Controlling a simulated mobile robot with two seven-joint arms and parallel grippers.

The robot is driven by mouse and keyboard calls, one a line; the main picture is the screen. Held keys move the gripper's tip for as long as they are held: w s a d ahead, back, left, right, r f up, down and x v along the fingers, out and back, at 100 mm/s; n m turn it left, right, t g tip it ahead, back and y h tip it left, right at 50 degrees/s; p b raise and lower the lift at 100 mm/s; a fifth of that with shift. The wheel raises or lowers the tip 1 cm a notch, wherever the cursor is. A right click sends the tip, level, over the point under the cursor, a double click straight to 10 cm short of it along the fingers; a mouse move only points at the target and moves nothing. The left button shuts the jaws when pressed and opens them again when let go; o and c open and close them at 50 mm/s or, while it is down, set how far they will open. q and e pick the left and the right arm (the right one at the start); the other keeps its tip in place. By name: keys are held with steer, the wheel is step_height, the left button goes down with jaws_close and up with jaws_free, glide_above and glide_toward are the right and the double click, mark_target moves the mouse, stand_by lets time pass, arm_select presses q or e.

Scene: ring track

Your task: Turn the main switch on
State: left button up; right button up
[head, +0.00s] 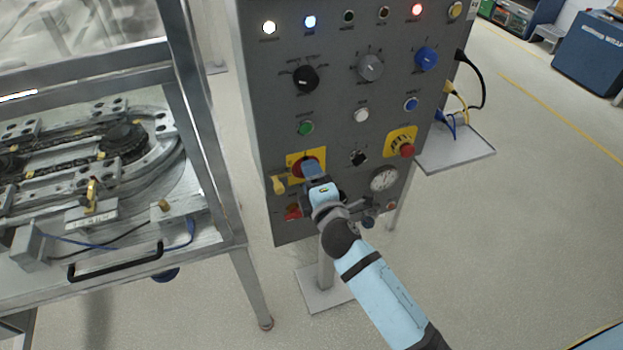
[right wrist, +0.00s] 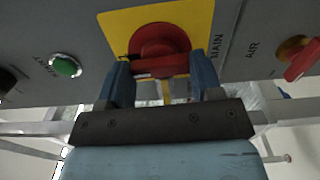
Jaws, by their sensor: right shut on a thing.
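The main switch (head: 299,166) is a red rotary knob on a yellow plate, low on the left of the grey control panel. In the right wrist view the red knob (right wrist: 160,45) sits by the label MAIN. My right gripper (head: 313,171) is at the switch, with its blue fingers on either side of the knob's red handle and shut on it; the fingers also show in the right wrist view (right wrist: 161,66). They partly hide the knob in the head view. My left gripper is not in view.
The grey panel (head: 340,108) carries several lamps, knobs and buttons. A metal-framed ring track (head: 165,140) stands left.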

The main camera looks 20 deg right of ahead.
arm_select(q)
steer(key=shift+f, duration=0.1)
arm_select(e)
steer(key=shift+m, duration=0.4)
steer(key=o, duration=0.9)
steer(key=shift+s, duration=0.1)
